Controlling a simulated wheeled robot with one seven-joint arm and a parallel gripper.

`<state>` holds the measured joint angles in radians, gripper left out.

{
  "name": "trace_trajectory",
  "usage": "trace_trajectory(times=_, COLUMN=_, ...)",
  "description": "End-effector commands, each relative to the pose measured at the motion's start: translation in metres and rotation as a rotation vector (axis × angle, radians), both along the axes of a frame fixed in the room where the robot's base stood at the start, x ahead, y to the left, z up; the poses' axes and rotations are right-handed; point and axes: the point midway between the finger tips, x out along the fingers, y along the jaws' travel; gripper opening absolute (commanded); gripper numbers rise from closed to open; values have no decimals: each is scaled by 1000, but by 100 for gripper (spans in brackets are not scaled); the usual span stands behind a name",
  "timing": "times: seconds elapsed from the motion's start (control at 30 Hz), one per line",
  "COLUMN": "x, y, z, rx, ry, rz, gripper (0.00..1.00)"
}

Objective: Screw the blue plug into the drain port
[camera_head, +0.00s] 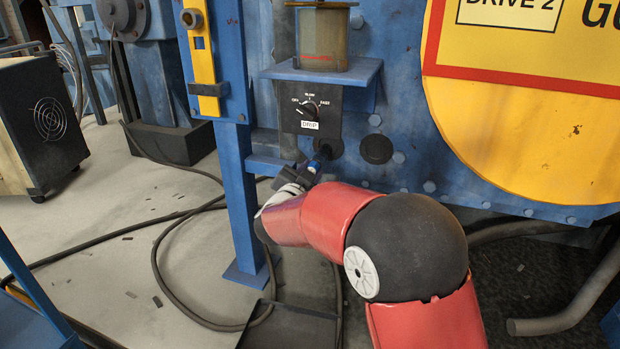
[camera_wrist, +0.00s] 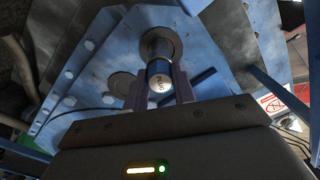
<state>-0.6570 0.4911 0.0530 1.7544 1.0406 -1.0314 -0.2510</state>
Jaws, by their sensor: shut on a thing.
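The blue plug (camera_wrist: 158,80) is between the two fingers of my gripper (camera_wrist: 160,92), which is shut on it. In the wrist view its rounded end faces the camera and carries dark lettering. Its far end meets the round metal drain port (camera_wrist: 160,45), in line with it; how deep it sits I cannot tell. In the head view my gripper (camera_head: 312,166) holds the small blue plug (camera_head: 315,164) just below the drip control box. The port (camera_head: 329,146) is partly hidden there by my gripper and the plug.
The control box (camera_head: 311,109) with a knob and a DRIP label hangs above the port. A dark round cap (camera_head: 376,149) sits just to its right. A blue upright post (camera_head: 243,190) stands close on the left. Black cables (camera_head: 165,262) lie on the floor.

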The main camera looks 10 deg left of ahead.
Motion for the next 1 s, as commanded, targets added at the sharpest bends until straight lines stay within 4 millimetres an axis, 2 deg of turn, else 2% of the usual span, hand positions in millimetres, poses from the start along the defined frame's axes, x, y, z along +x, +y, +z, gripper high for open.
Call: trace_trajectory(times=1.0, x=0, y=-1, z=-1, rx=339, ry=-47, rz=-2, gripper=0)
